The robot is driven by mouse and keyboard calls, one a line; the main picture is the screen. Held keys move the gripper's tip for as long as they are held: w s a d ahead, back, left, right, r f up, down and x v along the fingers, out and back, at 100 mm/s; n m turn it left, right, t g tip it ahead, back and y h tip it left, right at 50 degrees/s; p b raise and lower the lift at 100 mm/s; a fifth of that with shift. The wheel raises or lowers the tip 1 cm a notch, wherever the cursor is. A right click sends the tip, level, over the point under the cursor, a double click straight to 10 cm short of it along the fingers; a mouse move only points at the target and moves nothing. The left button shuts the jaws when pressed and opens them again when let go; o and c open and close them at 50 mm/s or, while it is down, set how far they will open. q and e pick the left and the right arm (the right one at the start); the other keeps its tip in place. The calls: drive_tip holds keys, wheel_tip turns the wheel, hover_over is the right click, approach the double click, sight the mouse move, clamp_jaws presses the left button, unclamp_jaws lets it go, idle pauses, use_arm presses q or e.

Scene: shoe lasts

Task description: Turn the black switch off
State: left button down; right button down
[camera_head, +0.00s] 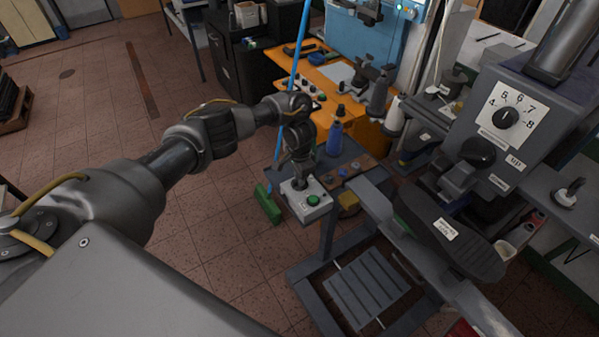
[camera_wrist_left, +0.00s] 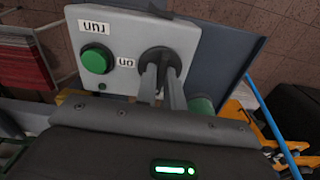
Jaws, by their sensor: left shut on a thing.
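A light grey control box (camera_head: 317,211) sits at the corner of the machine's bench in the head view. It fills the upper middle of the left wrist view (camera_wrist_left: 122,82). It carries a green button (camera_wrist_left: 96,58) and a round black switch (camera_wrist_left: 160,56). My left gripper (camera_head: 299,180) reaches down onto the box from above. In the left wrist view its two fingers (camera_wrist_left: 162,78) are shut on the switch's raised grip. The fingers hide part of the switch, and I cannot tell its exact setting. My right gripper is not in view.
A blue bottle (camera_head: 334,139) stands behind the box. A blue-handled broom with a green head (camera_head: 268,204) stands left of it. A black shoe (camera_head: 455,236) is on the machine at right, below a numbered dial (camera_head: 507,117).

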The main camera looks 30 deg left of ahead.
use_arm(q)
drive_tip(key=shift+n, duration=0.4)
drive_tip(key=shift+p, duration=0.3)
drive_tip(key=c, duration=1.5)
unclamp_jaws()
drive_tip(key=shift+r, duration=0.25)
wheel_tip(320, 180, up, 10)
drive_tip(key=p, duration=0.1)
drive_tip(key=shift+r, duration=0.15)
